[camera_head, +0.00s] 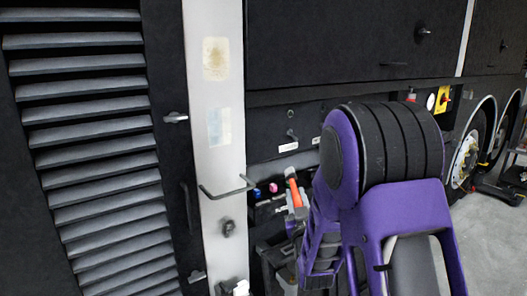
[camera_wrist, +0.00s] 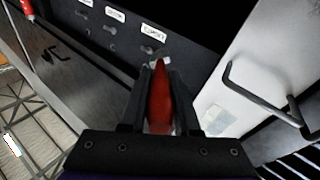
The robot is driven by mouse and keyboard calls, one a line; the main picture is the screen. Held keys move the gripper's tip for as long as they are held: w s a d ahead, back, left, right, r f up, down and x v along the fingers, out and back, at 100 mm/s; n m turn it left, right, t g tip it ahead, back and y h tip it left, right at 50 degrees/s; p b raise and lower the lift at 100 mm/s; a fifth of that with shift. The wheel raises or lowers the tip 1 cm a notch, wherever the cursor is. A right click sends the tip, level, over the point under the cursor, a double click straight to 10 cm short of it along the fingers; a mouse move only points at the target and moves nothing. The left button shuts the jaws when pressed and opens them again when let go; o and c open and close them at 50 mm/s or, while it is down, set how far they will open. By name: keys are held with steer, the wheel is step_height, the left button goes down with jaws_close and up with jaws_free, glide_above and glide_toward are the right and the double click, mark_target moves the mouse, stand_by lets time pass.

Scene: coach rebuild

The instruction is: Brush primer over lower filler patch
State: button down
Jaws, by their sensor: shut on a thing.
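The pale panel (camera_head: 211,170) stands upright in the head view, with a beige upper patch (camera_head: 215,58) and a whitish-blue lower filler patch (camera_head: 219,127). A pale patch (camera_wrist: 216,120), seemingly the lower one, also shows in the wrist view, right of my gripper. My gripper (camera_wrist: 158,88) is shut on a red-handled tool, seemingly the brush (camera_wrist: 160,104). The brush also shows in the head view (camera_head: 294,190), right of the panel and below the lower patch's height. It appears apart from the patch. Its bristles are not clear in either view.
A dark bar handle (camera_head: 228,188) sticks out from the panel below the lower patch; it is close on the right in the wrist view (camera_wrist: 268,100). A lock (camera_head: 228,228) sits lower. A louvred door (camera_head: 90,140) is left; coach wheels (camera_head: 466,155) are far right.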

steer(key=d+f+h+p, duration=0.1)
steer(key=d+f, duration=0.2)
steer(key=d, duration=0.2)
steer(key=a+r+n+y, duration=0.1)
steer(key=a+r, duration=0.1)
steer(key=s+a+r+n+g+y, duration=0.1)
steer(key=a+r+y, duration=0.1)
steer(key=r, duration=0.1)
steer(key=s+a+r+y, duration=0.1)
steer(key=r+y, duration=0.1)
steer(key=r, duration=0.1)
steer(key=shift+s+a+n+g, duration=0.2)
steer(key=shift+a+n+g, duration=0.1)
steer(key=shift+a+n, duration=0.1)
steer(key=s+a+r+n+g+y, duration=0.3)
steer(key=s+a+r+g+y, duration=0.1)
steer(key=s+a+r+y, duration=0.15)
steer(key=x, duration=0.6)
steer(key=shift+a+r+n+h, duration=0.3)
steer(key=shift+a+r+h, duration=0.05)
steer(key=shift+x, duration=0.95)
steer(key=shift+r, duration=0.1)
